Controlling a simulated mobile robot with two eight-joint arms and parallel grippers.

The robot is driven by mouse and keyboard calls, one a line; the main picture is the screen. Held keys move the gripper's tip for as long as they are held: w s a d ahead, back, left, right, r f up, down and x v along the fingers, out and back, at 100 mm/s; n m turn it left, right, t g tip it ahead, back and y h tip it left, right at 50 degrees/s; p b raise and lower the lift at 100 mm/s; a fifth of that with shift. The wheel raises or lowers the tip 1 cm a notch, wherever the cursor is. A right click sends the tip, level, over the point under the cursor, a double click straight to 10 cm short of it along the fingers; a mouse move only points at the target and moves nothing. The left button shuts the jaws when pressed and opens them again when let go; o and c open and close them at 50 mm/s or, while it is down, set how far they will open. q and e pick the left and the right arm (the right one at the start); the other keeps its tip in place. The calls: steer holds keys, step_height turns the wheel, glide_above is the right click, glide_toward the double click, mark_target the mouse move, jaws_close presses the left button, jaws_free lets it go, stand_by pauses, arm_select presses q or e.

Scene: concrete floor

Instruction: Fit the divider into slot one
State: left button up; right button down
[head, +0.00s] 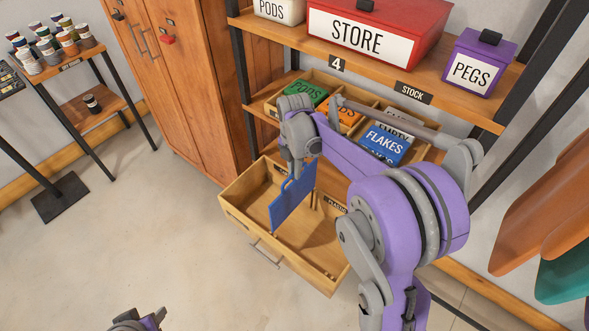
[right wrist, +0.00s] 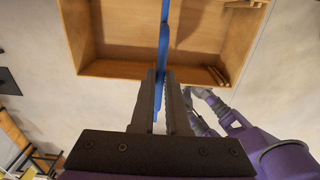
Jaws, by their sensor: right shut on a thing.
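The blue divider (head: 291,205) is a flat panel, held upright over the open wooden drawer (head: 240,212). My right gripper (head: 297,165) is shut on its top edge. In the right wrist view the divider (right wrist: 164,45) shows edge-on between the fingers (right wrist: 160,100), with the drawer (right wrist: 110,68) beyond. Pairs of thin slot strips (head: 315,201) stand at the drawer's back wall, right of the divider, and more at the front wall (head: 328,276). I cannot tell whether the divider's lower edge touches the drawer floor. Part of my left arm (head: 138,320) shows at the bottom edge; its fingers are not clear.
Above the drawer, a shelf holds a wooden tray (head: 270,106) of labelled packets, including FLAKES (head: 386,144). The upper shelf bears a red STORE box (head: 375,38) and a purple PEGS box (head: 480,62). A wooden cabinet (head: 190,90) stands left. The floor in front is clear.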

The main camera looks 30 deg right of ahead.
arm_select(q)
step_height(320, 180, down, 6)
steer(key=s+b, duration=0.1)
steer(key=b, duration=0.3)
steer(key=shift+s+b, duration=0.3)
steer(key=shift+b, duration=0.1)
arm_select(e)
glide_above(295, 201)
steer(key=shift+w+f, duration=0.15)
steer(key=shift+f, duration=1.8)
steer(key=shift+w+f, duration=0.1)
steer(key=shift+f, duration=1.8)
arm_select(q)
step_height(295, 201, down, 7)
steer(key=b, duration=0.6)
steer(key=shift+s+r+g, duration=0.15)
steer(key=shift+s+g, duration=0.15)
steer(key=shift+s, duration=0.15)
arm_select(e)
steer(key=shift+f, duration=4.7)
steer(key=c, duration=0.8)
jaws_free()
steer(key=shift+r, duration=0.1)
steer(key=shift+c, duration=0.2)
arm_select(q)
steer(key=shift+r, duration=0.1)
